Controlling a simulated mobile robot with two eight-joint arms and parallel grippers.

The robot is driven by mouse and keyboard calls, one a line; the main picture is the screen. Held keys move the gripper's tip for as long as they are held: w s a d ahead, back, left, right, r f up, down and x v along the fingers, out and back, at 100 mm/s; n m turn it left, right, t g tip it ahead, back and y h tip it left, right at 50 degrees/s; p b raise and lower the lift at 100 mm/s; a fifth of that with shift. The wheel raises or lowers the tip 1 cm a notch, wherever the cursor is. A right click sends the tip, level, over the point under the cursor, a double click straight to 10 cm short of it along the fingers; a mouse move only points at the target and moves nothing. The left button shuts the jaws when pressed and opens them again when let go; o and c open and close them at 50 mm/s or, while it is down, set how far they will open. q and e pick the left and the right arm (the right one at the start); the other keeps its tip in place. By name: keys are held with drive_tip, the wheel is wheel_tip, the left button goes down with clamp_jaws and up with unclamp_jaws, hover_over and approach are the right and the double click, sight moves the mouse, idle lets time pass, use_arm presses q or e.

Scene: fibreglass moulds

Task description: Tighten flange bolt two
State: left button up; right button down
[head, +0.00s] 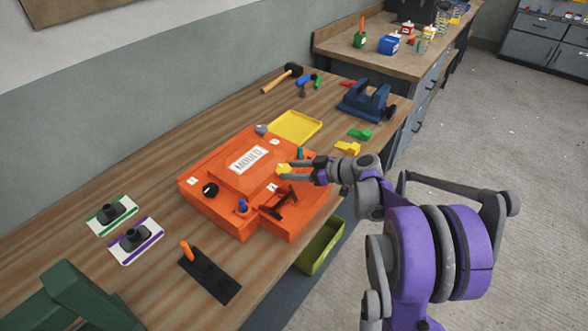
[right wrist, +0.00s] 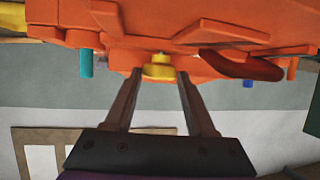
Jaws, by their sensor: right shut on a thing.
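The orange mould (head: 226,161) lies on the wooden bench, with a white name label on its raised top and small white tags near its flange. A yellow bolt head (head: 284,169) sits at the right side of the mould. My right gripper (head: 289,170) reaches in from the right and is shut on this yellow bolt head. In the right wrist view the yellow bolt head (right wrist: 159,68) is between the two fingertips, against the orange flange. The tag numbers are too small to read surely. My left gripper is not in view.
A black knob (head: 210,190), a blue bolt (head: 242,206) and a dark handle (head: 280,203) stand on the mould. A yellow tray (head: 296,127) and a blue vice (head: 366,102) lie behind. A black holder (head: 209,274) with an orange-handled tool is in front.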

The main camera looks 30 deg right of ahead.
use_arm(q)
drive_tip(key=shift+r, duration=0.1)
use_arm(e)
drive_tip(key=m+h, duration=0.1)
drive_tip(key=a+m+t+h, duration=0.1)
drive_tip(key=m+h, duration=0.1)
drive_tip(key=h, duration=0.1)
drive_tip(key=shift+s+a+m+t, duration=0.15)
drive_tip(key=shift+s+m+t, duration=0.1)
drive_tip(key=shift+m+t, duration=0.15)
drive_tip(key=shift+a+m+h, duration=0.2)
drive_tip(key=shift+m+h, duration=1)
drive_tip(key=shift+h, duration=0.3)
drive_tip(key=shift+c, duration=1.1)
unclamp_jaws()
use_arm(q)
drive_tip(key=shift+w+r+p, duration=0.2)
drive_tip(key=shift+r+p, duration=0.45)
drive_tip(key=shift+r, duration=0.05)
use_arm(e)
drive_tip(key=v, duration=1.1)
drive_tip(key=shift+a+f, duration=0.1)
drive_tip(key=shift+f, duration=0.1)
